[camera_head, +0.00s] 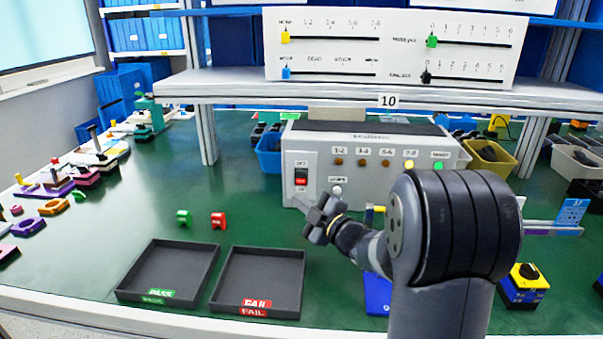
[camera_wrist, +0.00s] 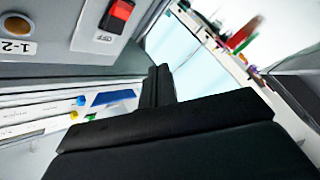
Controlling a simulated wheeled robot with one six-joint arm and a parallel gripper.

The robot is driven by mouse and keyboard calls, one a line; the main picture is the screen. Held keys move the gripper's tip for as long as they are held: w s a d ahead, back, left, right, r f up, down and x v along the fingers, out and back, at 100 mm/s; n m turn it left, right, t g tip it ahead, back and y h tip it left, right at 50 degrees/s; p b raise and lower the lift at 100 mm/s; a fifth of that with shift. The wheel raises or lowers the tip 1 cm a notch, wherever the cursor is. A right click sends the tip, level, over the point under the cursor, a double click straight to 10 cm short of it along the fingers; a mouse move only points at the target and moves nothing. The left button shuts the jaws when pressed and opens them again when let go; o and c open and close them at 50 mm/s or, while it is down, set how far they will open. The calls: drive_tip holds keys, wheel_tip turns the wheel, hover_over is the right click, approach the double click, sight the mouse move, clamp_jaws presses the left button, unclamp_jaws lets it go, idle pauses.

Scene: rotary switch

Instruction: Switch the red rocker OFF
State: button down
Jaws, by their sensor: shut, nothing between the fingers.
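The red rocker (camera_head: 301,177) sits in a dark frame on the left of the grey box's front panel (camera_head: 313,165). OFF and another label are by it. In the wrist view the red rocker (camera_wrist: 121,11) is at the top, with a black lower part and the OFF label beside it. My gripper (camera_head: 300,203) is shut and empty, in front of the panel and a little below the rocker, apart from it as far as I can tell. In the wrist view my gripper (camera_wrist: 159,72) shows as dark fingers pressed together, below the rocker. The rocker's exact tilt is too small to tell.
A white button (camera_head: 337,190) and several lamps, including a green one (camera_head: 438,166), are on the same panel. Two black trays (camera_head: 135,272) lie on the green table in front. A shelf (camera_head: 370,88) hangs above the box. The table left of the box is mostly clear.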

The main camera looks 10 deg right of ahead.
sight(305, 182)
drive_tip(key=w+d+p, duration=0.2)
drive_tip(key=w, duration=0.4)
drive_tip(key=shift+w+r, duration=0.35)
drive_tip(key=shift+r, duration=0.1)
drive_tip(key=shift+w+d, duration=0.1)
drive_tip(key=shift+d, duration=0.05)
idle(1.5)
drive_tip(key=shift+w+d+r, duration=0.1)
drive_tip(key=shift+w, duration=0.2)
drive_tip(key=shift+w+d, duration=0.1)
drive_tip(key=shift+w, duration=0.2)
idle(0.6)
drive_tip(key=shift+s, duration=0.15)
drive_tip(key=shift+s+a+b, duration=0.25)
drive_tip(key=shift+s+b, duration=0.1)
drive_tip(key=shift+s, duration=0.2)
drive_tip(key=s, duration=0.1)
drive_tip(key=s+a+b, duration=0.1)
drive_tip(key=s, duration=0.1)
drive_tip(key=s+b, duration=0.1)
drive_tip(key=shift+s+a+f, duration=0.25)
drive_tip(key=shift+s+f, duration=0.15)
